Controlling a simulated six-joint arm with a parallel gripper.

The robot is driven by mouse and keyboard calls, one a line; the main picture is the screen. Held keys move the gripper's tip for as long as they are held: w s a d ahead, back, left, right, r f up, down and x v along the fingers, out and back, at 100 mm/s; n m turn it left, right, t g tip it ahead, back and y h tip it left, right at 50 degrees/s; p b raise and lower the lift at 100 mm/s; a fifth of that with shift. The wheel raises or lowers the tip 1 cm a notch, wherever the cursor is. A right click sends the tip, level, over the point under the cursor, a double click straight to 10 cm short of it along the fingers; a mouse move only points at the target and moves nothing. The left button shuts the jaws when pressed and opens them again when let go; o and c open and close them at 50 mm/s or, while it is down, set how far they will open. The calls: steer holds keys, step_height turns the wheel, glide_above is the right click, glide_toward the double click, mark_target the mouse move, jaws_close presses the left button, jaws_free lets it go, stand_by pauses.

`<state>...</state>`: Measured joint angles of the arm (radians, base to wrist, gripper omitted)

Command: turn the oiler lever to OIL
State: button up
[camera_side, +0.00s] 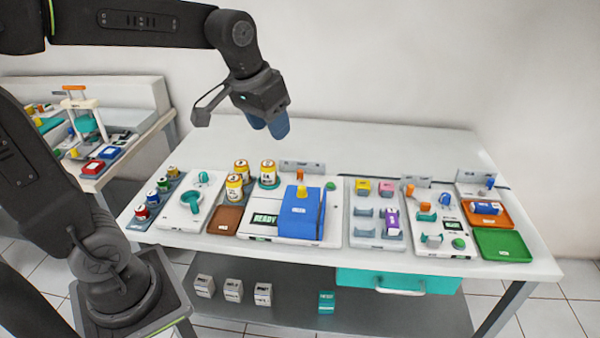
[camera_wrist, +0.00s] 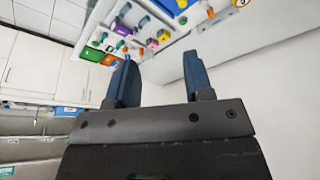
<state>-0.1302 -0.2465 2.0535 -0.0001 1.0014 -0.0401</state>
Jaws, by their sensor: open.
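I cannot tell for certain which part is the oiler lever, since the small labels are unreadable. A white unit (camera_side: 422,215) right of centre on the bench carries a blue knob or lever (camera_side: 445,199), teal holders (camera_side: 432,240), a small screen and a green button (camera_side: 458,243). Another white unit at left has a teal lever-like part (camera_side: 203,178). My gripper (camera_side: 268,126) hangs high above the back of the bench, well apart from both units. In the wrist view my gripper (camera_wrist: 160,75) shows two blue fingers spread apart with nothing between them.
A READY machine with a blue lid (camera_side: 302,213) stands mid-bench, with several yellow-white jars (camera_side: 241,170) on its left. An orange tray (camera_side: 486,212) and a green tray (camera_side: 502,244) lie at right. The back strip of the bench (camera_side: 370,145) is clear.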

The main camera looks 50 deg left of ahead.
steer(key=w+a+f+n+g, duration=0.1)
steer(key=w+a+f, duration=0.1)
steer(key=w+a, duration=0.3)
steer(key=w+a+f+n+g, duration=0.1)
steer(key=w+a+f, duration=0.15)
steer(key=w, duration=0.55)
steer(key=n+g, duration=0.2)
glide_toward(300, 170)
steer(key=shift+h, duration=0.3)
steer(key=f, duration=1)
steer(key=shift+s+a+f, duration=0.1)
steer(key=shift+a+f, duration=0.1)
steer(key=shift+c, duration=0.2)
jaws_close()
